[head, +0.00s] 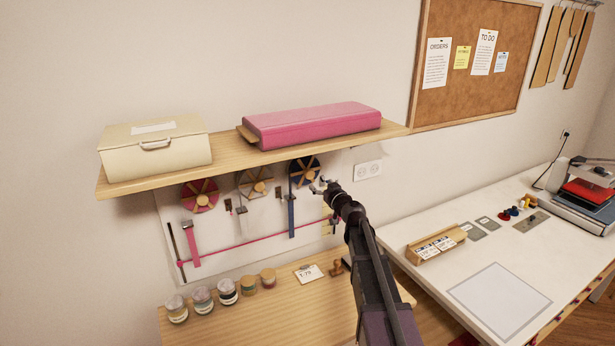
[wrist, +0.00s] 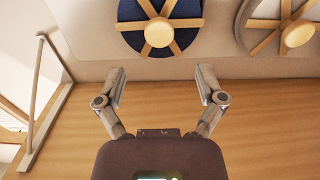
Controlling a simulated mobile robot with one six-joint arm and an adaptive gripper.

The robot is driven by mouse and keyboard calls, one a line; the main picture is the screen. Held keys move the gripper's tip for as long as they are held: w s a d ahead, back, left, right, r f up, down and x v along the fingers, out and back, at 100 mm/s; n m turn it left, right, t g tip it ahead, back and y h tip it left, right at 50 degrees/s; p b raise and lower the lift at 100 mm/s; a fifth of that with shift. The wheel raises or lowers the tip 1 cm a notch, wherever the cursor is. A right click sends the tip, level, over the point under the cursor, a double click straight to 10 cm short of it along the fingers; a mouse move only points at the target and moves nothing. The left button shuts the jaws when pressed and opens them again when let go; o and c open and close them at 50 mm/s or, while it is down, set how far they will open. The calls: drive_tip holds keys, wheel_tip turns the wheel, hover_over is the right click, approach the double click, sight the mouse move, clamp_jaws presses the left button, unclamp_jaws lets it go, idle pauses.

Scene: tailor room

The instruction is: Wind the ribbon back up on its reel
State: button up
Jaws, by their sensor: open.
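Three reels hang on a pale wall panel under the shelf: a pink reel (head: 199,195), a grey-white reel (head: 255,182) and a navy reel (head: 305,171). Each has wooden spokes and a round knob. A blue ribbon (head: 291,218) hangs below the navy reel, and a pink ribbon (head: 192,241) hangs below the pink one. My gripper (head: 320,186) is beside the navy reel at its lower right. In the wrist view my gripper (wrist: 161,84) is open and empty, with the navy reel (wrist: 186,38) and its knob (wrist: 158,32) ahead, apart from the fingers.
The wooden shelf (head: 230,160) juts out just above the reels, carrying a cream box (head: 155,155) and a pink case (head: 312,125). Several jars (head: 203,300) stand on the wooden table below. A thin pink line (head: 240,245) crosses the panel. A white worktable (head: 450,285) stands to the right.

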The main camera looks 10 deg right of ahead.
sight(310, 175)
drive_tip(key=x, duration=0.8)
drive_tip(key=shift+w, duration=0.25)
